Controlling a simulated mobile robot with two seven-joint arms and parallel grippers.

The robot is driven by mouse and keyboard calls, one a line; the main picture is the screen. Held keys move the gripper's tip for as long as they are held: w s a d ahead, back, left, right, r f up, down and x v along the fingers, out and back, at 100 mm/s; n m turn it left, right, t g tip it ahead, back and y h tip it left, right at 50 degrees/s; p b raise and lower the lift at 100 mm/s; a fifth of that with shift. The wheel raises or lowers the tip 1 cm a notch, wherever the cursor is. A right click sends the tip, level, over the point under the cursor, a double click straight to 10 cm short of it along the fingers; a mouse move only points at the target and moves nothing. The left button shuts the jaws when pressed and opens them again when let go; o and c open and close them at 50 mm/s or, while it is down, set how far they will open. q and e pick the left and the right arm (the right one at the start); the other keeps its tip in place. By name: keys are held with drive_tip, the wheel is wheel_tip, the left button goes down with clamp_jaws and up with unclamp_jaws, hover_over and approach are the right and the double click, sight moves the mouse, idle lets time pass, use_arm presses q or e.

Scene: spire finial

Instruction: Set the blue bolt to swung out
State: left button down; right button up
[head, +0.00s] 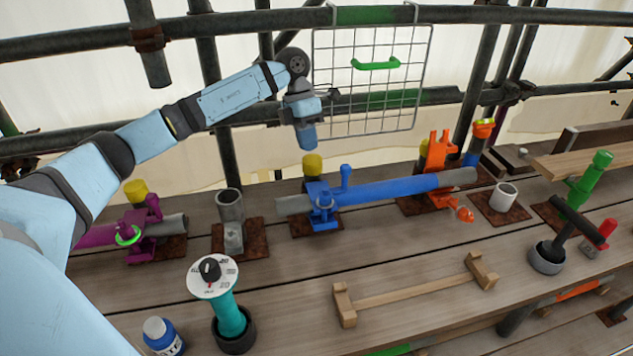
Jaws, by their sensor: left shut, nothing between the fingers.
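The blue coupler (321,212) sits on a rusty plate on the planks, around a grey tube with a blue sleeve (395,189). A blue bolt-like post (345,177) with a rounded top stands upright just behind the tube, beside the coupler. A blue ring shows on the coupler's front; whether it belongs to the bolt I cannot tell. My left gripper (332,97) is shut and empty, above and behind the coupler, in front of the wire mesh panel and clear of the bolt. My right gripper is out of view.
A purple coupler (140,246) stands left, and an orange coupler (438,155) with an orange bolt (464,213) stands right. A teal post with a dial (211,276) and a wooden cradle (412,290) are in front. The wire panel (415,75) hangs behind.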

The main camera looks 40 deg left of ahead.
sight(325, 205)
use_arm(q)
drive_tip(key=shift+s+d, duration=0.15)
drive_tip(key=p+x, duration=0.1)
drive_tip(key=x, duration=0.9)
idle(0.4)
